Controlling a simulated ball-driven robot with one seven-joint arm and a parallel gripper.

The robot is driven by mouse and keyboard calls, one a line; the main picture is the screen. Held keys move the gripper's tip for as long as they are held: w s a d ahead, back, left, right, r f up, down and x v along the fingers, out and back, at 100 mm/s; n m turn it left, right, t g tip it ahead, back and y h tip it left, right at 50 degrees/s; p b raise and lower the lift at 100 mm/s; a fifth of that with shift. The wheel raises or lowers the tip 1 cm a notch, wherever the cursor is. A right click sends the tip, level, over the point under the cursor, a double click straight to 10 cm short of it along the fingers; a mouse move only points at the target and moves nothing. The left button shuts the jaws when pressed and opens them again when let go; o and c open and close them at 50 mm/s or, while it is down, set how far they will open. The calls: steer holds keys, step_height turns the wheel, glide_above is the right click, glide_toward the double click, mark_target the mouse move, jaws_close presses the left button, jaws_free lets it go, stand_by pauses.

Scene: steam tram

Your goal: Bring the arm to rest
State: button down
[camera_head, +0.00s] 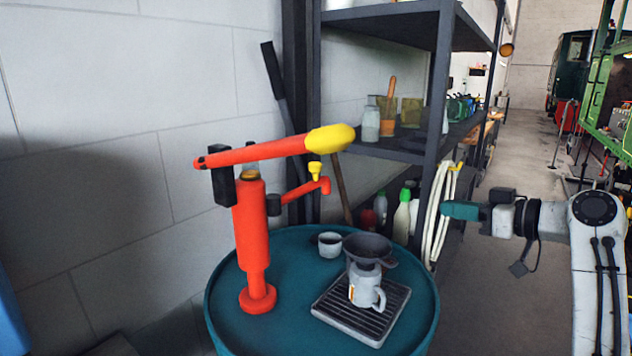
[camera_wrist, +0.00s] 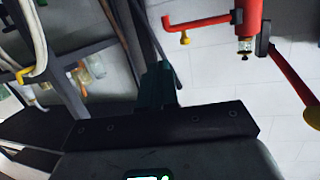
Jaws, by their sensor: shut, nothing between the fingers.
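My gripper (camera_head: 444,210) is at the right in the head view, its teal fingers pointing left, shut and empty. It hangs in the air to the right of the round teal drum top, apart from everything on it. In the wrist view the teal fingers (camera_wrist: 157,85) show close together above a dark bar. My pale arm reaches in from the right edge of the head view.
A teal drum (camera_head: 225,300) carries a red hand pump (camera_head: 254,235) with a yellow grip, a small cup (camera_head: 330,244), and a mug (camera_head: 364,289) under a dark funnel (camera_head: 368,247) on a slatted tray (camera_head: 333,310). A dark shelf (camera_head: 437,120) with a hanging hose (camera_head: 437,215) stands behind.

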steer(key=s+a+f+m+g+h+p, duration=0.1)
steer(key=s+f+m+g+h, duration=0.1)
steer(key=s+f, duration=0.6)
steer(key=s+a+f+m+g+h, duration=0.15)
steer(key=s+f, duration=0.25)
steer(key=f, duration=0.7)
steer(key=s+f+m+g+h+p, duration=0.15)
steer(key=s+f, duration=0.35)
steer(key=f, duration=0.5)
steer(key=s+d+f+m+g+h, duration=0.1)
steer(key=s+f+g+h, duration=0.1)
steer(key=s, duration=1.3)
steer(key=s+d+f+m+g+h, duration=0.2)
steer(key=s+f, duration=0.5)
steer(key=s, duration=0.9)
steer(key=shift+s+d+f+g+h, duration=0.15)
steer(key=shift+s+f+g+h, duration=0.1)
steer(key=shift+g+h, duration=0.65)
